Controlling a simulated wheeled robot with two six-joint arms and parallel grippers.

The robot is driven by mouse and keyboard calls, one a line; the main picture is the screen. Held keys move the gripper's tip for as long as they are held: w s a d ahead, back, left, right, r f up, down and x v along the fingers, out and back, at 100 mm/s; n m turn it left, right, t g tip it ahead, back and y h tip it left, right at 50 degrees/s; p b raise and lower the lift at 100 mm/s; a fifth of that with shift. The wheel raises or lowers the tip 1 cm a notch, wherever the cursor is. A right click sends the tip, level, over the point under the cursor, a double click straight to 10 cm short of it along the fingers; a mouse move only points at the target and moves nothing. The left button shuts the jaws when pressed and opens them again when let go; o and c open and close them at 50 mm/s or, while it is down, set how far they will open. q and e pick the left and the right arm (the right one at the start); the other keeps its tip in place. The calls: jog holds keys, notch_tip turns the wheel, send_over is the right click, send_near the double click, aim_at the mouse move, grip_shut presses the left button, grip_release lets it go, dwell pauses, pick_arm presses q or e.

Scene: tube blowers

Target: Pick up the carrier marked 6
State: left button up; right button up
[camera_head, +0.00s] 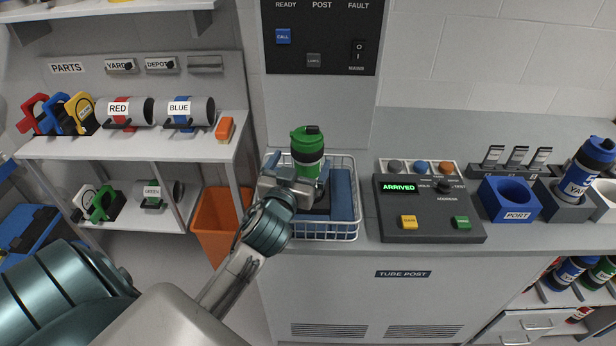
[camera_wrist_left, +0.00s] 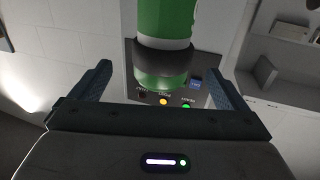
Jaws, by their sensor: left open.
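My left gripper (camera_head: 293,178) is at the basket, close beside the carrier's near left side. In the left wrist view my left gripper (camera_wrist_left: 162,85) is open, and the green carrier (camera_wrist_left: 165,20) shows between and beyond its two fingers. I cannot tell whether they touch it. My right gripper is not in view.
A control box (camera_head: 428,215) reading ARRIVED stands right of the basket. A blue PORT holder (camera_head: 510,200) and a blue carrier (camera_head: 588,165) in a grey holder (camera_head: 566,208) are further right. An orange bin (camera_head: 215,215) stands left, beside shelves with RED and BLUE blowers (camera_head: 190,112).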

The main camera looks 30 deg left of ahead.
pick_arm(q)
jog(key=shift+w+a+r, duration=0.1)
jog(key=shift+w+a, duration=0.05)
jog(key=shift+w, duration=0.35)
jog(key=shift+w+a, duration=0.1)
jog(key=shift+w, duration=0.2)
jog(key=p+x, duration=0.2)
jog(key=x, duration=0.2)
jog(key=shift+w+a+r+p, duration=0.1)
jog(key=shift+w+a+p, duration=0.1)
jog(key=shift+p, duration=0.2)
jog(key=shift+w+a, duration=0.1)
jog(key=shift+w, duration=0.25)
jog(key=shift+c, duration=0.3)
jog(key=c, duration=1.4)
jog(key=shift+c, duration=0.5)
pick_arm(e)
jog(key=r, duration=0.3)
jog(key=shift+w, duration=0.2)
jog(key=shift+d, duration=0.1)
